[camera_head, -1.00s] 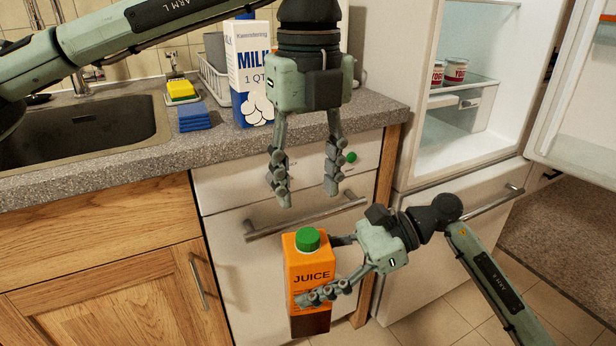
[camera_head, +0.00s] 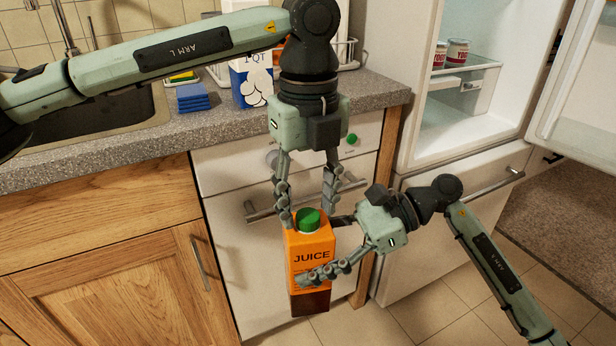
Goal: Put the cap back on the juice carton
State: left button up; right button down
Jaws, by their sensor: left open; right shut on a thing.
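The orange juice carton (camera_head: 311,247) is upright in front of the white appliance. My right gripper (camera_head: 322,250) is shut on it from the right, one finger across its front. A green cap (camera_head: 308,219) sits on top of the carton; whether it is tight or loose cannot be told. My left gripper (camera_head: 307,213) points down from above and is open. Its fingertips are at the carton's top, one to the left of the cap and one to the right. Contact with the cap cannot be made out.
The counter (camera_head: 225,122) behind holds a milk carton (camera_head: 253,82), partly hidden by my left arm, and blue sponges (camera_head: 192,97) by the sink (camera_head: 90,115). An open fridge (camera_head: 455,115) stands at right. The appliance's handle (camera_head: 262,213) is just behind my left gripper.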

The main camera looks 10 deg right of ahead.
pick_arm(q)
jog(key=shift+f, duration=0.55)
grip_shut()
